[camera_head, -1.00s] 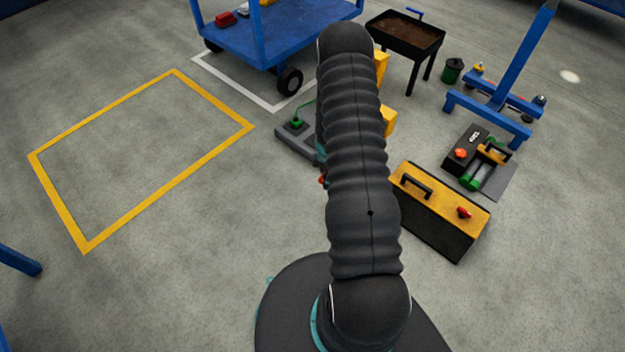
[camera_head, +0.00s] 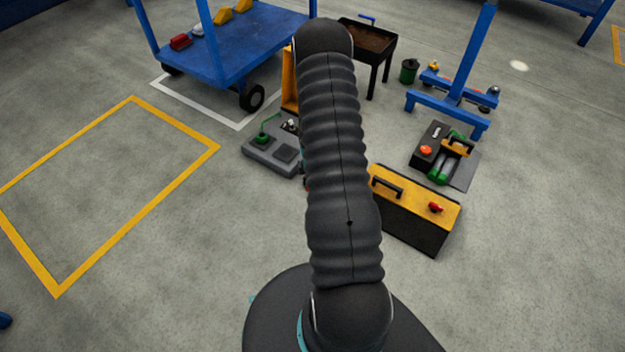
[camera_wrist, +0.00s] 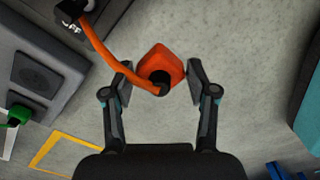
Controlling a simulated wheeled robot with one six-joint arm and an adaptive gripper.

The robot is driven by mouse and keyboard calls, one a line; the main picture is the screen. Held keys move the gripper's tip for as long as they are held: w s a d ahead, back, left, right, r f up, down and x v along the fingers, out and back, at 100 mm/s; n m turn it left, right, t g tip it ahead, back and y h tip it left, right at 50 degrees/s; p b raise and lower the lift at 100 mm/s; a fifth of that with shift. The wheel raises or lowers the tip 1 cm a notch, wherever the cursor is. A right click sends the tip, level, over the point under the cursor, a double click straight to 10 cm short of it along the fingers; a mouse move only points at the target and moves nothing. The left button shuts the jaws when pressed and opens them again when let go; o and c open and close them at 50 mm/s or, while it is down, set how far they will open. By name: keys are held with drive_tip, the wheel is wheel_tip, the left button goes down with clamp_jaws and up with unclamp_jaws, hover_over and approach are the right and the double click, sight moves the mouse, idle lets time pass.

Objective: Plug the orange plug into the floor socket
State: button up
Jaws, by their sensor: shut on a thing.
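The orange plug (camera_wrist: 161,66) is between the two fingers of my gripper (camera_wrist: 160,78) in the wrist view. My gripper is shut on it. An orange cable (camera_wrist: 115,65) curves from the plug to the upper left, by a black part marked OFF. The grey floor socket unit (camera_wrist: 60,57) is at the left, apart from the plug. Its dark square outlet (camera_wrist: 37,75) has a round recess and looks empty. A green plug (camera_wrist: 17,115) sits beside that outlet. In the head view the unit (camera_head: 258,158) lies left of my arm, which hides my gripper and the orange plug.
A black and yellow toolbox (camera_head: 415,215) stands right of my arm. Behind are a blue cart (camera_head: 235,50), a black bin on legs (camera_head: 368,42) and a blue stand (camera_head: 470,70). A device with a red button (camera_head: 425,150) is farther right. The floor at left is clear.

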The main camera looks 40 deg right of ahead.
drive_tip(key=w+a+r+m, duration=0.1)
drive_tip(key=a+r+m, duration=0.5)
drive_tip(key=a, duration=0.6)
drive_tip(key=w+a+r+m, duration=0.2)
drive_tip(key=a+r+m, duration=0.5)
drive_tip(key=a+r, duration=0.4)
drive_tip(key=shift+w+a, duration=0.2)
drive_tip(key=shift+a, duration=0.85)
drive_tip(key=shift+r, duration=0.1)
